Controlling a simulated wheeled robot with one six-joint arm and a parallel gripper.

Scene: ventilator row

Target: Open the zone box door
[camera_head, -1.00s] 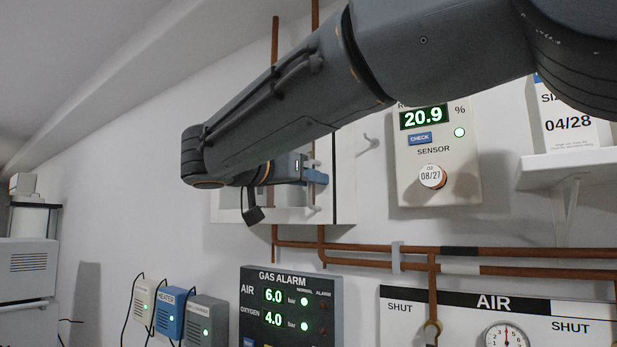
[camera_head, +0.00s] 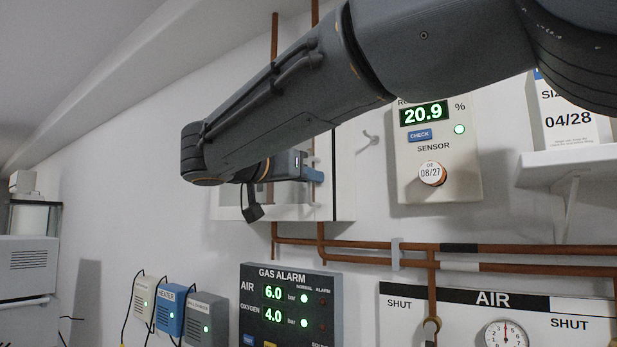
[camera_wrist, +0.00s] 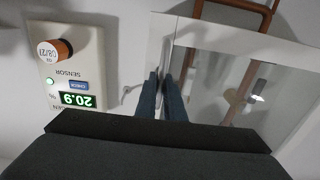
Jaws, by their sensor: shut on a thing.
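The zone box (camera_head: 345,190) is a white box on the wall, partly hidden behind my arm. Its door (camera_head: 290,213) has a white frame around a clear pane and looks shut. In the wrist view the door frame (camera_wrist: 235,40) and pane fill the right side, with copper pipes visible through the pane. My gripper (camera_head: 316,176) is at the right edge of the door. In the wrist view my gripper's fingers (camera_wrist: 163,88) are closed around the thin upright door handle (camera_wrist: 168,58), of which only part shows between them.
An oxygen sensor panel (camera_head: 437,155) hangs right of the box. Copper pipes (camera_head: 500,252) run below it. A gas alarm panel (camera_head: 290,305) is under the box, and a white shelf (camera_head: 570,160) juts out at right. Small wall units (camera_head: 172,310) stand lower left.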

